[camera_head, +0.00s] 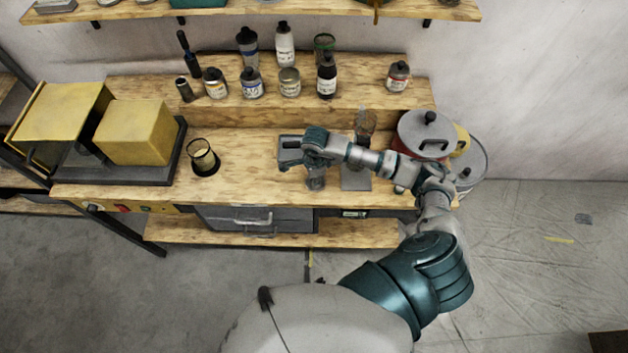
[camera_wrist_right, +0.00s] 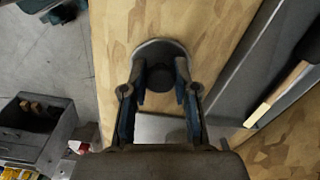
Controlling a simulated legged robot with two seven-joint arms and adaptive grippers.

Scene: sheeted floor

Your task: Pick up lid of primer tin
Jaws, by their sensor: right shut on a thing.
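In the wrist view a round grey lid (camera_wrist_right: 152,49) with a dark knob lies between the fingers of my right gripper (camera_wrist_right: 160,82). The two fingers are closed on the sides of the knob. Wood shows around the lid; whether it touches what is below is hard to tell. In the head view my right gripper (camera_head: 290,156) is over the workbench, and its hand hides the lid. A small grey object (camera_head: 316,181) stands on the bench just below the forearm. My left gripper is not in view.
Bottles and tins line the raised shelf behind. A large lidded pot (camera_head: 425,133) is at right. A glass (camera_head: 365,125) stands behind my forearm.

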